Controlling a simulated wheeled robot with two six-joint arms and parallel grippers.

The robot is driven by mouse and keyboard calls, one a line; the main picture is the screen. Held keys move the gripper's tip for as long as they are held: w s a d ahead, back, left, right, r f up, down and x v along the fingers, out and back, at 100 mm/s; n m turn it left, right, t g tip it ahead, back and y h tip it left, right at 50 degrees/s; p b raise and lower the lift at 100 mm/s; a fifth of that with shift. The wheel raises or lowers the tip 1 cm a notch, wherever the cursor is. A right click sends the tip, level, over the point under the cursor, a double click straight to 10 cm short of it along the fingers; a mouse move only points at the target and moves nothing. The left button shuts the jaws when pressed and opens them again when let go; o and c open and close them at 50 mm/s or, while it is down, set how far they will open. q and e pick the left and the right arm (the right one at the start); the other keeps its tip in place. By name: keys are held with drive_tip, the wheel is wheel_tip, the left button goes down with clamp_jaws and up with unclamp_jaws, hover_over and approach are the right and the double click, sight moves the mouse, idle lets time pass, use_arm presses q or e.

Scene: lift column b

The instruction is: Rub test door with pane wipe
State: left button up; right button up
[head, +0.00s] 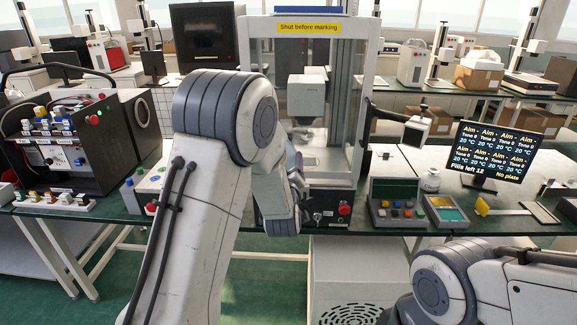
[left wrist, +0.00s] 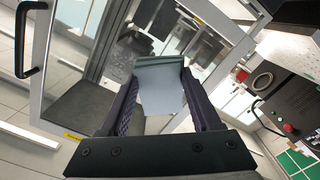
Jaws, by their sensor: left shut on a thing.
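The pane wipe (left wrist: 160,92) is a grey-blue cloth in the left wrist view. My left gripper (left wrist: 160,78) is shut on it, with a dark finger on each side. The test door (left wrist: 45,75) is a clear pane in a light grey frame with a black handle (left wrist: 30,38), ahead of the wipe. I cannot tell whether the wipe touches the pane. In the head view the tester cabinet (head: 366,75) has a yellow sign. My right gripper is out of view.
A black equipment box (head: 115,150) stands left of the cabinet. Right of it are a grey keypad box (head: 393,190), a small white bottle (head: 430,181) and a screen (head: 497,152). A red button (head: 345,209) is on the cabinet's front. My right arm is at lower right.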

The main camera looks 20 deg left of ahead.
sight(291, 141)
use_arm(q)
drive_tip(key=w+a+r+p, duration=0.1)
drive_tip(key=w, duration=0.4)
drive_tip(key=shift+w+a+r+p, duration=0.25)
drive_tip(key=shift+w+a+p, duration=0.1)
drive_tip(key=shift+a+p, duration=0.05)
drive_tip(key=shift+x, duration=0.9)
idle(0.6)
